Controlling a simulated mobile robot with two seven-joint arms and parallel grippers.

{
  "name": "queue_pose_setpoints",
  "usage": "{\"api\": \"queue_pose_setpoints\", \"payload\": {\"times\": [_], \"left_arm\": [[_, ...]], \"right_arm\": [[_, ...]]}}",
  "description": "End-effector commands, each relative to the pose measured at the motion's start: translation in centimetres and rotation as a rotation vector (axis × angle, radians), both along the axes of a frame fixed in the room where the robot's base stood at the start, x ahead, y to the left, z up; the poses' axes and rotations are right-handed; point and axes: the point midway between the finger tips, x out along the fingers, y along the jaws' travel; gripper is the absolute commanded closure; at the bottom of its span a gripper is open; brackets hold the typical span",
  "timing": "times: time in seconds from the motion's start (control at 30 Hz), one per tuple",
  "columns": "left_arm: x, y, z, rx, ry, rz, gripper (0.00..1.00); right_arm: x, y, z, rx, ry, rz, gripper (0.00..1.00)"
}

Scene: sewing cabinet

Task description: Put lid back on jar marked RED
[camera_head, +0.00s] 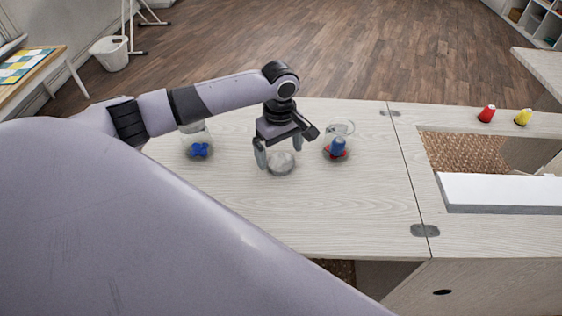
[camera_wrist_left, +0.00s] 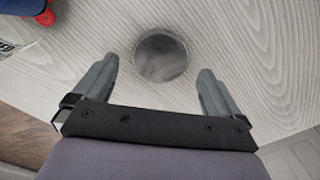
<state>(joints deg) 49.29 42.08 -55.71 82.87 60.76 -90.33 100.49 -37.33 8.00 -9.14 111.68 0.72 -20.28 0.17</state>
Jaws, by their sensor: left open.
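A round, greyish, see-through lid (camera_head: 281,165) lies flat on the table; it also shows in the left wrist view (camera_wrist_left: 161,57). My left gripper (camera_head: 282,152) is open and empty, pointing down over the lid. In the left wrist view the lid lies between and just beyond the fingertips (camera_wrist_left: 158,68). A clear jar (camera_head: 337,150) with red and blue contents stands to the right of the gripper. Part of it shows at the upper left of the left wrist view (camera_wrist_left: 14,40), its label cut off and unreadable. Another clear jar (camera_head: 197,144) with blue contents stands left, partly behind my arm.
A red spool (camera_head: 486,114) and a yellow spool (camera_head: 523,118) stand at the table's far right. An opening (camera_head: 463,152) with woven material below and a white slab (camera_head: 500,193) lie nearer. The table (camera_head: 350,205) is clear in front of the lid.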

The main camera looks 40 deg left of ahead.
Motion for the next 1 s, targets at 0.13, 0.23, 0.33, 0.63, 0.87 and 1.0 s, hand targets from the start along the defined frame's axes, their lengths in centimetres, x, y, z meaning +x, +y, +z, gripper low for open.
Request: {"api": "queue_pose_setpoints", "payload": {"times": [0.13,0.23,0.33,0.63,0.87,1.0], "left_arm": [[0.0,0.0,-1.8,0.001,0.001,0.0,0.01],[0.0,0.0,-2.1,0.001,-0.001,0.0,0.01],[0.0,0.0,-2.0,0.001,-0.001,0.0,0.01],[0.0,0.0,-2.0,0.001,-0.001,-0.001,0.37],[0.0,0.0,-2.0,0.001,-0.001,-0.001,0.6],[0.0,0.0,-2.0,0.001,-0.001,-0.001,0.6]], "right_arm": [[0.0,0.0,-0.2,0.0,-0.001,0.0,0.0],[0.1,0.0,-0.2,0.0,-0.001,0.0,0.0],[0.1,0.0,-0.2,0.0,-0.002,0.0,0.0],[0.1,0.0,-0.1,-0.001,-0.002,0.0,0.0],[0.1,0.0,-0.1,-0.001,-0.002,0.0,0.0],[0.1,0.0,-0.1,-0.001,-0.003,0.0,0.0]]}}
